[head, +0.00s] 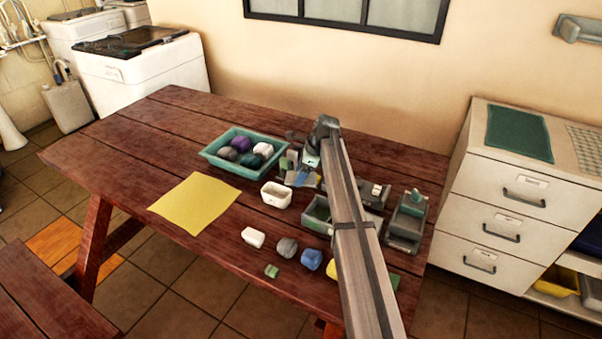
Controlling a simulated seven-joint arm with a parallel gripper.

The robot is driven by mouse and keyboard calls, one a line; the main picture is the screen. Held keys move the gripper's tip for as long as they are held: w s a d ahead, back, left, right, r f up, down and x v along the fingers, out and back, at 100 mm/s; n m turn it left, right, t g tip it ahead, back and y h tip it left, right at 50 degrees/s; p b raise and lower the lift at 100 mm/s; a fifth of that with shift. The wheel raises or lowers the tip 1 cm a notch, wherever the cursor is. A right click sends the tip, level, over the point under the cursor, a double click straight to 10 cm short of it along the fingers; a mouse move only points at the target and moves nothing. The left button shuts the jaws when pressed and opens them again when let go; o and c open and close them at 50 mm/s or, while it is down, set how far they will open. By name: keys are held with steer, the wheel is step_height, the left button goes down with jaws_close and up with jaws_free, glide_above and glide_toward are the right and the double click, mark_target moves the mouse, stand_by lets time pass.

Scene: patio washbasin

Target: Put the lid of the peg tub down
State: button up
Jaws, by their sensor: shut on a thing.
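My gripper (311,161) is over the middle of the wooden table, at the far end of my arm, and points down. It is small here and partly hidden by my own arm. It is shut on what looks like the edge of the lid of the peg tub. The peg tub (299,180) seems to be the small greyish container with blue and green bits directly below it. The lid's outline and its exact angle cannot be made out.
A teal tray (213,155) with several rounded objects and a yellow sheet (196,203) lie to the left. A white tub (276,195), a grey-green bin (318,214) and a grey box (405,222) stand nearby. Small blocks (287,248) line the front. A drawer cabinet (507,199) stands right.

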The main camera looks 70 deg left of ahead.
steer(key=shift+f, duration=0.2)
steer(key=o, duration=1)
steer(key=shift+o, duration=0.2)
steer(key=shift+r, duration=0.1)
steer(key=v, duration=1.2)
steer(key=shift+r, duration=0.15)
